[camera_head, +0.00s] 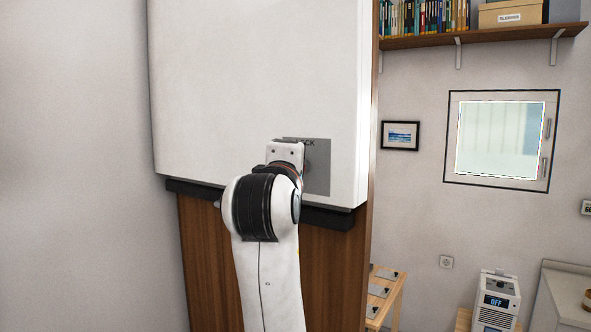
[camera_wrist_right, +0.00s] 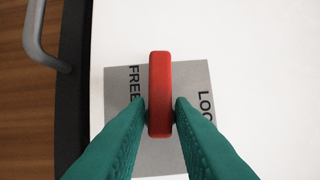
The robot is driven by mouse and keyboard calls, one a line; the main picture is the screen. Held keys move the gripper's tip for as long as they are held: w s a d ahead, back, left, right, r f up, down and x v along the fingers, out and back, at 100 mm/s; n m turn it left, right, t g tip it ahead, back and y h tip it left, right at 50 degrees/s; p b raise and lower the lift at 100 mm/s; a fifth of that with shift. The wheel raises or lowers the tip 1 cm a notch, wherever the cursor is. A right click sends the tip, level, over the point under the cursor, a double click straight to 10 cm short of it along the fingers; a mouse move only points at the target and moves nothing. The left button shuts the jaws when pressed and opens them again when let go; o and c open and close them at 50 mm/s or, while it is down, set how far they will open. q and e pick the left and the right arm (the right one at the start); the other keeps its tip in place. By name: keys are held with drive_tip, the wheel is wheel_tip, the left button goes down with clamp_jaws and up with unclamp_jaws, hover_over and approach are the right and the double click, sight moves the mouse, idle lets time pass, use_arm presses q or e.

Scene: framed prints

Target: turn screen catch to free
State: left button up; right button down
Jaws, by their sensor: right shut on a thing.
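The screen catch is a red bar (camera_wrist_right: 160,75) on a grey plate (camera_wrist_right: 190,75) fixed to a white screen (camera_head: 260,80). In the right wrist view the bar stands straight up and down between the words FREE on the left and LOCK, partly covered, on the right. My right gripper (camera_wrist_right: 161,108) has its green fingers closed on the bar, one on each side. In the head view the right arm hides most of the catch; the plate (camera_head: 322,180) shows beside it with the letters CK. My left gripper is not in view.
A dark rail (camera_head: 330,216) runs along the screen's lower edge over a wooden panel (camera_head: 205,250). A grey curved handle (camera_wrist_right: 38,40) shows in the right wrist view. A shelf (camera_head: 490,36), a small window (camera_head: 500,140) and a wooden table (camera_head: 388,300) lie to the right.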

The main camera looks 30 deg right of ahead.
drive_tip(key=shift+n, duration=0.5)
drive_tip(key=c, duration=1.4)
unclamp_jaws()
drive_tip(key=shift+a, duration=0.1)
drive_tip(key=b+v, duration=0.5)
drive_tip(key=v, duration=0.7)
drive_tip(key=shift+r, duration=0.2)
drive_tip(key=shift+w, duration=0.1)
